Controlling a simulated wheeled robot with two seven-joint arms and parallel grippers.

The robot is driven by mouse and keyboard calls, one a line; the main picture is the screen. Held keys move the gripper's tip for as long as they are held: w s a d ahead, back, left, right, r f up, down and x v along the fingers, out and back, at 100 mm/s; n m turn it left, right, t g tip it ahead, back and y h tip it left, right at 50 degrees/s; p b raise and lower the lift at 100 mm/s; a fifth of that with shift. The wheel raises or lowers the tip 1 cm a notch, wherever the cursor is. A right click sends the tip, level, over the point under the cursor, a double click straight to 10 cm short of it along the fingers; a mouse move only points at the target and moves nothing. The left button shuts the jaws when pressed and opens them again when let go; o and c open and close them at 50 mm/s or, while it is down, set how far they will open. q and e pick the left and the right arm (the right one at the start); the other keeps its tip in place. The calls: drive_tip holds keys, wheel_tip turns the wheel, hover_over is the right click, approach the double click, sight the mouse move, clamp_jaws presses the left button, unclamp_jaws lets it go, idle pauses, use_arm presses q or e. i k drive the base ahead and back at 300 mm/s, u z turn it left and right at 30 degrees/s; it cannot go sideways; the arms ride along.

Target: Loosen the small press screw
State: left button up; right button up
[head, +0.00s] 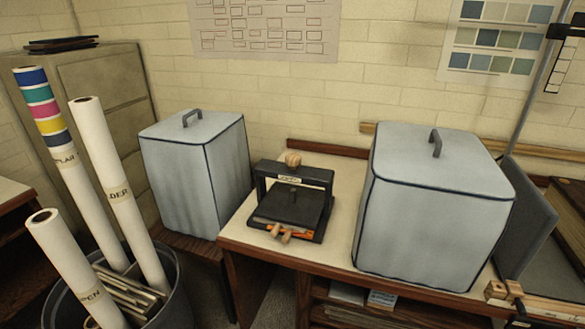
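The small press (314,178) is a black metal frame on the wooden table between two grey covered boxes. A round wooden knob (293,159) sits on top of its crossbar and looks like the head of the press screw. Below the crossbar lies a flat black plate (290,205) with a small knob in its middle. Orange and pale edges show under the plate at the front, with two short wooden handles (281,234) sticking out. The screw's shaft is too small to make out. Neither of my grippers shows in the head view.
A tall grey covered box (432,215) stands close on the right and another (196,175) on the left. A bin (178,305) holds several paper rolls at the left. The table's front edge (285,258) lies just before the press. Wooden clamp-like pieces (503,292) are at lower right.

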sight(292, 160)
drive_tip(key=z, duration=2)
drive_tip(key=i, duration=1.3)
drive_tip(key=u, duration=1.65)
